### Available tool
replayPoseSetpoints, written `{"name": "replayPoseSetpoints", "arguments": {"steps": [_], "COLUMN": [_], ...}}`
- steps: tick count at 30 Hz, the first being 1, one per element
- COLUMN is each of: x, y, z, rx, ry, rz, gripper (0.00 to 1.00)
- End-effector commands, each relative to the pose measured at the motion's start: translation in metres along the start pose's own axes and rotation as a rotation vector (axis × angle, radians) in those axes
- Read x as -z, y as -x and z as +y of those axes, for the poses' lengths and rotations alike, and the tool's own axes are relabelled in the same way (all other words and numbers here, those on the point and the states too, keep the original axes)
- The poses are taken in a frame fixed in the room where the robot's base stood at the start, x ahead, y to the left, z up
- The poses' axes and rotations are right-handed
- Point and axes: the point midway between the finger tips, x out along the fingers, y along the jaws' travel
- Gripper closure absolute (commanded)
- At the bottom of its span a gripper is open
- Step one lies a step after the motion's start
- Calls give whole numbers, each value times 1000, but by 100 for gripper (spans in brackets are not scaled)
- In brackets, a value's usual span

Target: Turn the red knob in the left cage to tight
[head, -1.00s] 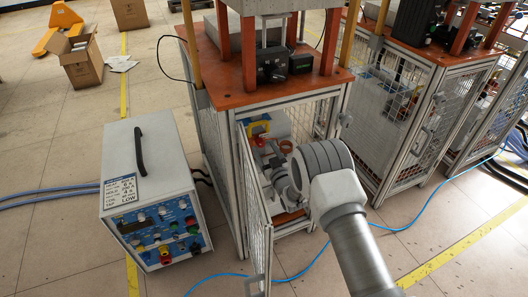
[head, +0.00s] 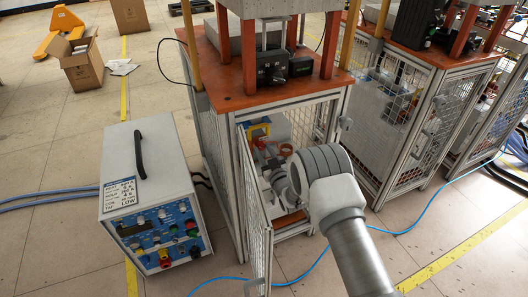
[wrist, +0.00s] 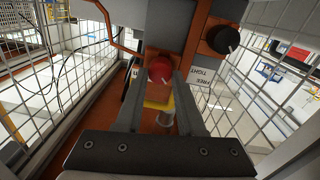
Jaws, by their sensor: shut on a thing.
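The red knob (wrist: 160,70) is in the middle of the wrist view, between the fingertips of my gripper (wrist: 160,78). The two grey fingers are shut on the knob's sides. I cannot tell which way the knob points. In the head view my arm reaches through the open door (head: 255,210) of the left cage (head: 233,175), with my gripper (head: 270,163) inside. The red knob is hard to make out there.
A black knob (wrist: 223,38) sits on an orange-edged part at the upper right in the wrist view. Mesh walls stand close on both sides of my gripper. A control box (head: 150,195) stands on the floor left of the cage. A blue hose (head: 305,265) crosses the floor.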

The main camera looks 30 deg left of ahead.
Motion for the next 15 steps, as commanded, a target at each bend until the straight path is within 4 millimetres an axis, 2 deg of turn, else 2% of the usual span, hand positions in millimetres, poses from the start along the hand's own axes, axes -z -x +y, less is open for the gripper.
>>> {"name": "replayPoseSetpoints", "arguments": {"steps": [8,15], "x": [0,0], "y": [0,0], "z": [1,2], "rx": [-1,-2], "ry": [-64,-228], "rz": [-2,-8], "gripper": [100,100]}}
